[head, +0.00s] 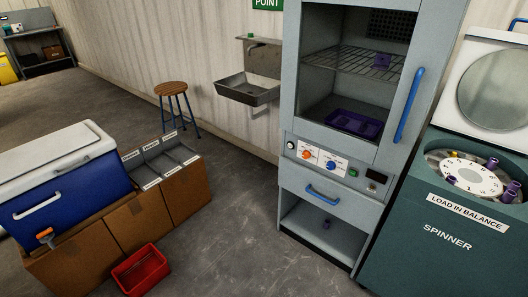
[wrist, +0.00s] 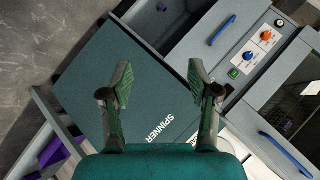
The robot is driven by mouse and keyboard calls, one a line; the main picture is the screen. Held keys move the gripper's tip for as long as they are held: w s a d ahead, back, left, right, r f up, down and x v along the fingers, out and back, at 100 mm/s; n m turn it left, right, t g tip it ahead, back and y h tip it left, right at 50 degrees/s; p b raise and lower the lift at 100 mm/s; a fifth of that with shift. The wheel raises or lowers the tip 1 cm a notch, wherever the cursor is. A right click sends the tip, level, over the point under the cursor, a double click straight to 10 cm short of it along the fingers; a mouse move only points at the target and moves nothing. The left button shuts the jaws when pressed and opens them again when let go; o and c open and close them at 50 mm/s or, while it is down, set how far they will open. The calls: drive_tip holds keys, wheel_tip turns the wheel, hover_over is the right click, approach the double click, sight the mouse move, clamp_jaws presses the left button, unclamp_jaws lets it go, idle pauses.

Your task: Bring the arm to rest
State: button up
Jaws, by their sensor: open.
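My gripper (wrist: 159,85) shows only in the wrist view, where its two green fingers stand wide apart with nothing between them. Behind the fingers is the dark green front of the spinner (wrist: 100,85), and I see no contact with it. In the head view the spinner (head: 440,240) stands at the right with its lid up. My arm does not show in the head view.
A grey cabinet (head: 285,170) with a blue-handled door (head: 409,105) and a drawer (head: 320,196) stands left of the spinner. A red bin (head: 142,272), a blue cooler (head: 65,185) and a stool (head: 171,88) are at the left. The middle floor is clear.

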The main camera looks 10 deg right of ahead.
drive_tip(key=s+a+r+n+t, duration=0.1)
drive_tip(key=s+a+r+n, duration=0.2)
drive_tip(key=s, duration=0.3)
drive_tip(key=s+a+r+n+t, duration=0.1)
drive_tip(key=s+a+r+n, duration=0.3)
drive_tip(key=s, duration=0.2)
drive_tip(key=s+a+r+n+t+y, duration=0.2)
drive_tip(key=s+r+n, duration=0.5)
drive_tip(key=s+r, duration=0.4)
wheel_tip(320, 180, up, 3)
drive_tip(key=shift+a+r+n+t+y, duration=0.1)
drive_tip(key=shift+a+n+t+y, duration=0.25)
drive_tip(key=shift+a, duration=0.5)
